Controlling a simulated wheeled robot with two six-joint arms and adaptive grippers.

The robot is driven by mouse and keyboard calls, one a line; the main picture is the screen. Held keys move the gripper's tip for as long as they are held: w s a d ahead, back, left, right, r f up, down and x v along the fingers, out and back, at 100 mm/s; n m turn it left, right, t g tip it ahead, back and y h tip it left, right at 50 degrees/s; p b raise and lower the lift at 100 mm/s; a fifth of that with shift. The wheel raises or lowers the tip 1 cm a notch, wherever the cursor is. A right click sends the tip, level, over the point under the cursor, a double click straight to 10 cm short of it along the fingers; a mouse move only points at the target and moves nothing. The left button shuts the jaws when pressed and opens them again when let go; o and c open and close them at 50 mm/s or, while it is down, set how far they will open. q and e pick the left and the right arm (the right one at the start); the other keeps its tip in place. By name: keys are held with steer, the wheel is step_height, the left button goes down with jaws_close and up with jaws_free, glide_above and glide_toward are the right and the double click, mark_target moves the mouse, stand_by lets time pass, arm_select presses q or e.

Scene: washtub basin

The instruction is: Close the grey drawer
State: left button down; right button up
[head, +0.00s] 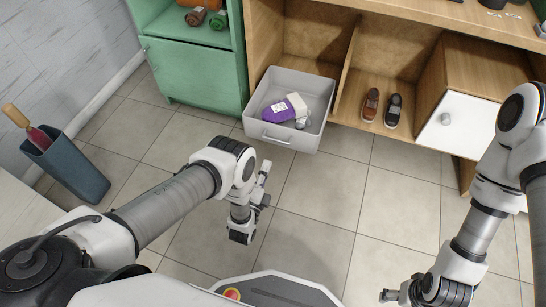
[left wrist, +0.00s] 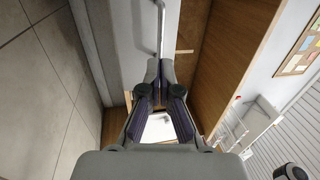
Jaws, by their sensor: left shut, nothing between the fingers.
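The grey drawer (head: 318,112) stands pulled out from the wooden cabinet, with a bar handle (head: 276,139) on its front. A purple box (head: 278,112) and white items lie inside it. In the left wrist view, the drawer front (left wrist: 132,35) and its handle (left wrist: 160,28) are straight ahead of the fingertips. My left gripper (head: 265,168) is shut and empty, in front of the drawer and below it in the picture. It also shows in the left wrist view (left wrist: 160,68). My right gripper (head: 388,296) is at the bottom right, far from the drawer; its fingers are too small to judge.
A green cabinet (head: 197,75) stands left of the drawer. Shoes (head: 371,105) sit in the open compartment to its right, beside a white door (head: 462,124). A blue bin (head: 70,165) stands at the left. The tiled floor before the drawer is clear.

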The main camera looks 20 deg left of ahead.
arm_select(q)
steer(key=w+r+b, duration=0.1)
steer(key=w+b, duration=0.5)
steer(key=b, duration=0.1)
steer(key=shift+w+d+r, duration=0.15)
steer(key=shift+w+r, duration=0.1)
steer(key=shift+w, duration=0.15)
arm_select(e)
step_height(320, 180, down, 9)
